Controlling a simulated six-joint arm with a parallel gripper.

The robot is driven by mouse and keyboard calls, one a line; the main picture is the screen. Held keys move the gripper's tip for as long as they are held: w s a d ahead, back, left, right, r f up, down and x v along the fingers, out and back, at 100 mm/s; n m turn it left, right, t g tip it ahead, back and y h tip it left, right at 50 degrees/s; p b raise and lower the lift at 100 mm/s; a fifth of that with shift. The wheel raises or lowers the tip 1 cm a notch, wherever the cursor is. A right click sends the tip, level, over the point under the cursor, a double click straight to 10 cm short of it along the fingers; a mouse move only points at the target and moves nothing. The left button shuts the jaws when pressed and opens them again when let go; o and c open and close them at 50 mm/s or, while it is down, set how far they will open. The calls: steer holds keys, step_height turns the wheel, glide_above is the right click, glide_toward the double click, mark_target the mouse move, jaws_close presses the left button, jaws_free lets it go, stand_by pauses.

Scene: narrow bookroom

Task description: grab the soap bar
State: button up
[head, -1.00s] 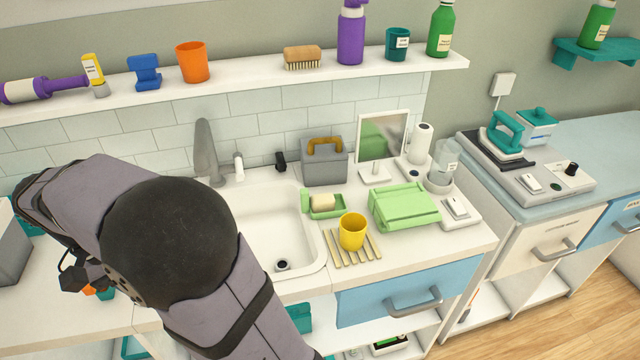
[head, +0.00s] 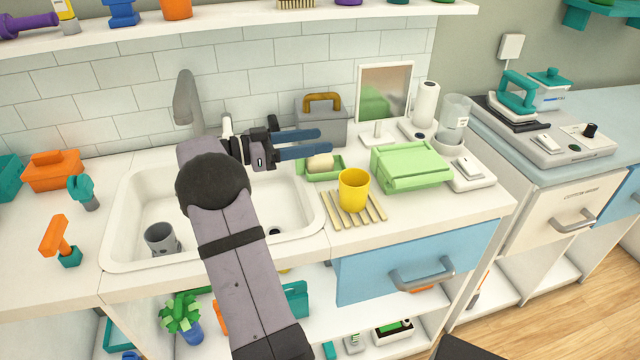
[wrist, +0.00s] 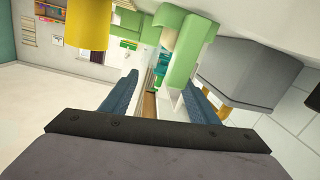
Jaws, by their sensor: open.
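The cream soap bar (head: 320,162) lies in a green soap dish (head: 312,176) on the counter right of the sink. My gripper (head: 325,142) is open, its two blue fingers pointing right. In the head view the fingers appear just above and behind the soap, with nothing between them. In the wrist view my gripper (wrist: 160,82) has its fingers spread, with green shapes ahead; I cannot clearly make out the soap there.
A yellow cup (head: 354,190) stands on a slatted rack (head: 375,214) in front. A grey caddy (head: 322,127) is behind the dish and a green box (head: 411,167) to the right. The tap (head: 187,100) and sink (head: 120,235) are left. A shelf (head: 230,20) hangs above.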

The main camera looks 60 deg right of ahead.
mark_target(305, 166)
steer(key=f, duration=0.1)
steer(key=w+f+m+g, duration=0.1)
steer(key=f+m+y+p, duration=0.1)
steer(key=f, duration=0.1)
steer(key=shift+w+a+g, duration=0.15)
steer(key=shift+w+g, duration=0.25)
steer(key=shift+w+a+f+m, duration=0.2)
steer(key=shift+a+f+m, duration=0.05)
steer(key=shift+f+m, duration=0.3)
steer(key=shift+p+x, duration=1.05)
steer(key=shift+x, duration=2.65)
steer(key=shift+f, duration=0.15)
steer(key=c, duration=1.2)
